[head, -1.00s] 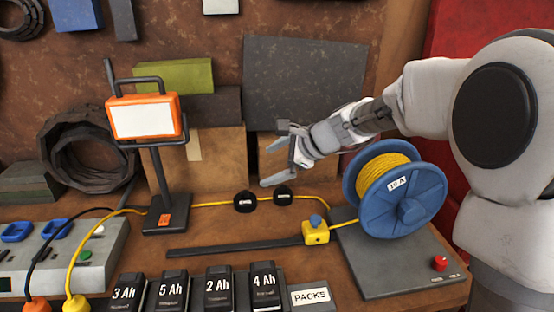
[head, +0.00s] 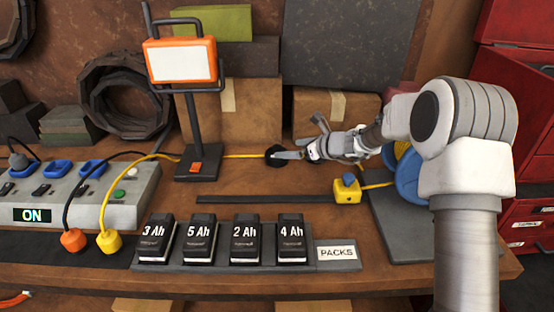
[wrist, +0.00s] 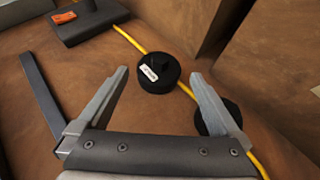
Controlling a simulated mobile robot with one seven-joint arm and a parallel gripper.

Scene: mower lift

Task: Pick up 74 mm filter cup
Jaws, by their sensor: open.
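Two round black cups sit on the brown bench by a yellow cord. One black cup (wrist: 158,72), with a small white label too blurred to read surely, lies ahead of and between my fingertips in the wrist view. It appears to be the black cup (head: 273,156) in the head view, left of my gripper (head: 304,142). The second black cup (wrist: 212,122) is partly hidden by my right finger in the wrist view and hidden behind my gripper in the head view. I cannot tell which is the 74 mm one. My gripper is open and empty.
A work lamp (head: 181,60) stands left of the cups. A dark flat bar (head: 262,199) and a yellow box (head: 347,190) lie in front. Cardboard boxes (head: 335,105) stand behind. A blue reel (head: 409,176) is at right, partly behind my arm.

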